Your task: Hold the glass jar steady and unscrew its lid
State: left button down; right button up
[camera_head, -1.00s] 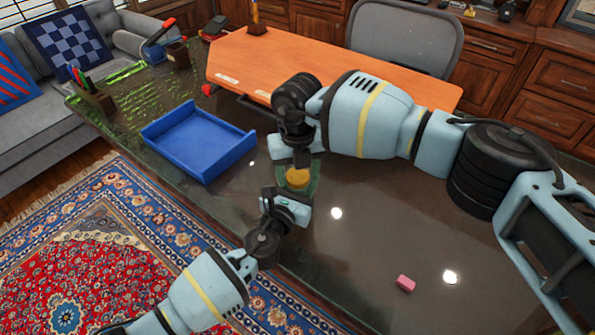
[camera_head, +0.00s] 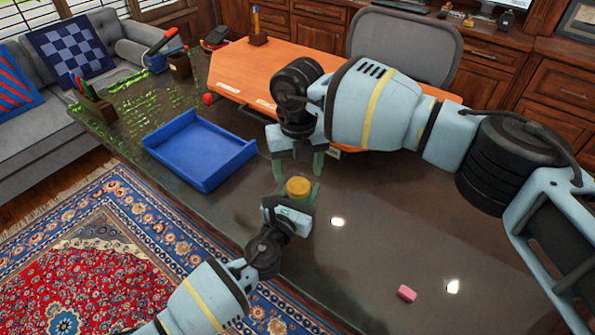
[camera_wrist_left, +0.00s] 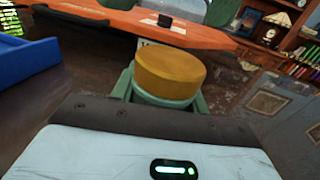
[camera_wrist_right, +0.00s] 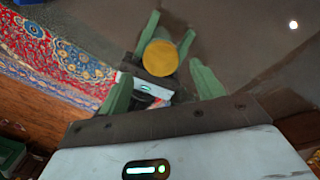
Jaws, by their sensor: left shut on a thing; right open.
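The glass jar (camera_wrist_left: 160,99) has a round yellow lid (camera_head: 299,187) on top. In the left wrist view the lid (camera_wrist_left: 170,75) sits level on the jar's pale green rim. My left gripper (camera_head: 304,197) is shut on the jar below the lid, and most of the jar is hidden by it. My right gripper (camera_head: 297,166) is open and empty, with its fingers apart above the lid and pointing down at it. In the right wrist view the lid (camera_wrist_right: 160,57) shows beyond and between the fingers of the right gripper (camera_wrist_right: 162,90), not touching them.
A blue tray (camera_head: 200,178) lies on the dark glossy desk (camera_head: 345,255), left of the jar. A pink block (camera_head: 407,293) lies at the front right. Pen holders (camera_head: 92,103) stand at the far left. An orange-brown desktop (camera_head: 235,75) is behind.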

aim_at(299, 185)
jog(key=r+m, duration=0.1)
jog(key=m, duration=0.1)
jog(key=shift+a+r+m, duration=0.1)
jog(key=shift+r+m, duration=1.1)
jog(key=shift+m, duration=0.6)
jog(key=shift+f, duration=0.1)
jog(key=shift+f, duration=3.9)
jog(key=shift+d, duration=0.2)
jog(key=c, duration=1)
jog(key=shift+n, duration=1.7)
